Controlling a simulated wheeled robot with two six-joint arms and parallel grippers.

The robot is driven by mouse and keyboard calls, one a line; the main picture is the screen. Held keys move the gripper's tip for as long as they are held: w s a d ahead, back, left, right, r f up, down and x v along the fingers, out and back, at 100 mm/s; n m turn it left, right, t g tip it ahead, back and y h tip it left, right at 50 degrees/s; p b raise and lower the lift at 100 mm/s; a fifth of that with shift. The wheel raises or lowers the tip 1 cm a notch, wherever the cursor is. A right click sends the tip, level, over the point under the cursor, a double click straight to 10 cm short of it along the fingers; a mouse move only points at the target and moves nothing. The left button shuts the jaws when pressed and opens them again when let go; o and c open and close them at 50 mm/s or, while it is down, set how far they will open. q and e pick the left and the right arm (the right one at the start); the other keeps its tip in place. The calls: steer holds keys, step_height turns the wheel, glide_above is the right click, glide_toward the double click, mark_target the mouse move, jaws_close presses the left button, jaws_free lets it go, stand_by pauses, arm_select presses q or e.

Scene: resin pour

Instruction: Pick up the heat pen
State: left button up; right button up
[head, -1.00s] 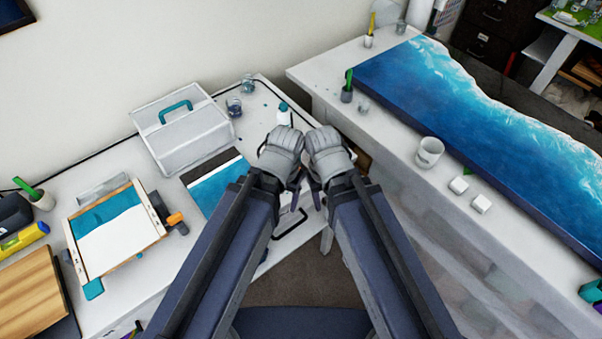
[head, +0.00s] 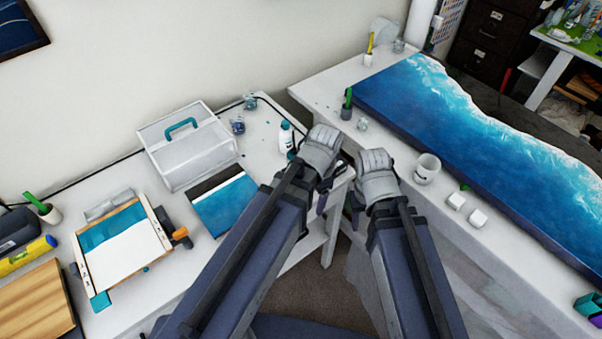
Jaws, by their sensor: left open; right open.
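I cannot pick out the heat pen for certain. A small orange and dark grey tool (head: 181,236) lies beside the right edge of a clipped board on the left table; what it is cannot be told. My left gripper (head: 322,150) is open and empty over the right end of the left table, near a white bottle (head: 285,138). My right gripper (head: 376,177) is open and empty by the gap between the two tables, left of a white cup (head: 427,169). The arms hide part of the left table's front edge.
A clear case with a teal handle (head: 189,151) and a blue painted panel (head: 226,204) stand on the left table (head: 180,275). The board (head: 125,248) lies farther left, with a yellow tube (head: 27,255). A long blue resin slab (head: 450,115) covers much of the right table.

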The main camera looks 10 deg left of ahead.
mark_target(294, 149)
arm_select(q)
steer(key=w+a+r+m+p, duration=0.2)
steer(key=w+m, duration=0.1)
steer(key=m, duration=0.1)
steer(key=w+a+r+m+p, duration=0.2)
steer(key=w+m, duration=0.1)
steer(key=m, duration=0.1)
steer(key=w+a+r+m+p, duration=0.1)
steer(key=w+a+r+m, duration=0.1)
steer(key=m, duration=0.3)
steer(key=shift+w+a+h+p, duration=0.3)
steer(key=shift+w+a+p, duration=0.1)
steer(key=shift+w, duration=0.05)
steer(key=shift+w+a+r+m, duration=0.3)
steer(key=shift+w+a+m, duration=0.3)
steer(key=shift+m, duration=0.5)
steer(key=shift+s+f+b, duration=0.1)
steer(key=shift+f+b, duration=1)
steer(key=shift+f, duration=0.25)
steer(key=shift+f, duration=0.1)
step_height(294, 149, down, 5)
steer(key=b, duration=0.5)
jaws_close()
